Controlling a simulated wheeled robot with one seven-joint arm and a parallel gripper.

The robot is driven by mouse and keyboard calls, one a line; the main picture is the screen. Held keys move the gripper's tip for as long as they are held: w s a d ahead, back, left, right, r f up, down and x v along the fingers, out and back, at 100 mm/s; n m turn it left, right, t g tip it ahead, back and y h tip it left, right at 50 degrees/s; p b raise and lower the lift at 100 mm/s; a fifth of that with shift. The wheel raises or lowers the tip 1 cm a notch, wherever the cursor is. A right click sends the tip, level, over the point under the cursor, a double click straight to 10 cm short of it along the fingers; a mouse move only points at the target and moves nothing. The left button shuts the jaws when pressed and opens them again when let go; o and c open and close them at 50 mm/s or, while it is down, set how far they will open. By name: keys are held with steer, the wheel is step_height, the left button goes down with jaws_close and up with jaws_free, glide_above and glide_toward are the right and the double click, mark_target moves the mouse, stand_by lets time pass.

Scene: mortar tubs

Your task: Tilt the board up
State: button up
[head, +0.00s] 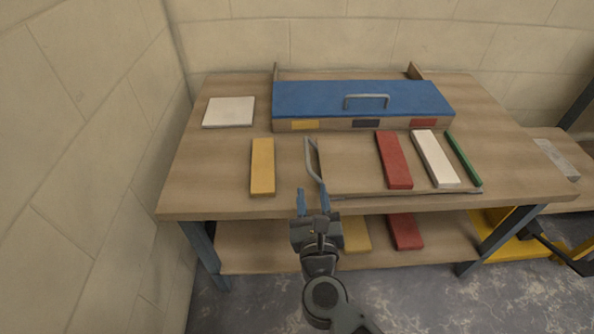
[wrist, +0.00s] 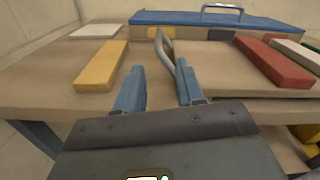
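The board (head: 347,168) is a flat wooden panel lying level on the table, with a grey bar handle (head: 312,160) along its left edge. A red block (head: 394,160), a white block (head: 435,158) and a thin green strip (head: 464,159) lie on its right part. My gripper (head: 312,194) is open and empty at the table's front edge, just in front of the handle. In the wrist view its blue fingers (wrist: 158,88) are spread wide. The handle (wrist: 178,62) runs toward the right finger, which hides its near end; I cannot tell whether they touch.
A wooden box with a blue lid (head: 300,98) and a metal handle stands behind the board. A yellow block (head: 263,167) and a white tile (head: 229,112) lie to the left. A lower shelf (head: 262,250) holds yellow and red blocks. A block wall closes the left side.

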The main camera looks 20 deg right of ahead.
mark_target(306, 156)
steer(key=x, duration=1.2)
steer(key=shift+w+a+b, duration=0.1)
steer(key=shift+b, duration=0.3)
steer(key=shift+c, duration=0.4)
steer(key=c, duration=0.6)
steer(key=shift+a+f, duration=0.1)
jaws_close()
steer(key=shift+a, duration=0.1)
